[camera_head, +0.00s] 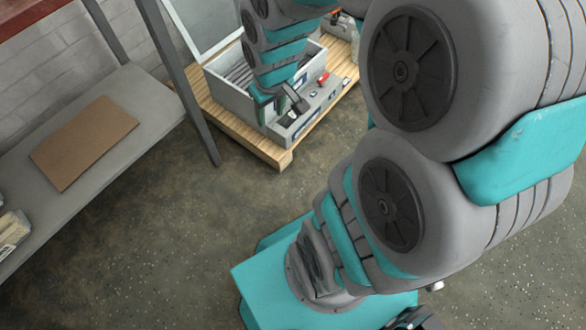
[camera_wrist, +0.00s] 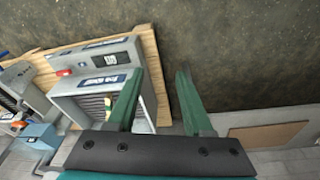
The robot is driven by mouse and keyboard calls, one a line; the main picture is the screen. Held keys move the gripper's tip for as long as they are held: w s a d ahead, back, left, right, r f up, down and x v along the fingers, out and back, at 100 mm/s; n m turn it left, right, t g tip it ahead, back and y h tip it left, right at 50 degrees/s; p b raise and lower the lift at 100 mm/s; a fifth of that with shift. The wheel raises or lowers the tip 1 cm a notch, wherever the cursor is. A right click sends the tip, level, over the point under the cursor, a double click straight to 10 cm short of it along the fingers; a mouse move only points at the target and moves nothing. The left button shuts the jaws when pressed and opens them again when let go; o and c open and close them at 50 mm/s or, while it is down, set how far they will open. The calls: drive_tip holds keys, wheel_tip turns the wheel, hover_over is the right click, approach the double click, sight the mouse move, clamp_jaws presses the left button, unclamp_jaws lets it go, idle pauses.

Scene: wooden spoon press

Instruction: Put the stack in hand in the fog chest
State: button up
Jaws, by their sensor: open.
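The fog chest (camera_head: 228,98) is a grey box with its lid (camera_head: 203,25) raised, standing on a wooden pallet. Its ribbed inside shows in the head view, and part of its opening (camera_wrist: 90,101) shows in the wrist view. My gripper (camera_head: 278,102) is over the chest's front side in the head view. In the wrist view its green fingers (camera_wrist: 157,85) are spread apart with nothing between them. A small tan piece (camera_wrist: 109,103) shows in the chest opening beside the left finger; I cannot tell whether it is the stack.
The chest's front panel (camera_head: 312,104) carries a red control (camera_head: 323,78). The wooden pallet (camera_head: 245,137) extends around the chest. A grey bench (camera_head: 140,95) at the left holds a brown board (camera_head: 84,142) and a pale bundle (camera_head: 10,238). The floor between is clear.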

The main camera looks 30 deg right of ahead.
drive_tip(key=s+a+r+g, duration=0.2)
drive_tip(key=s+r, duration=0.1)
drive_tip(key=s, duration=0.6)
drive_tip(key=s+a+r+m+g, duration=0.1)
drive_tip(key=s+a+r+g, duration=0.1)
drive_tip(key=s, duration=0.8)
wheel_tip(320, 180, up, 2)
drive_tip(key=shift+a+r, duration=0.2)
drive_tip(key=shift+a, duration=0.65)
drive_tip(key=shift+d, duration=0.1)
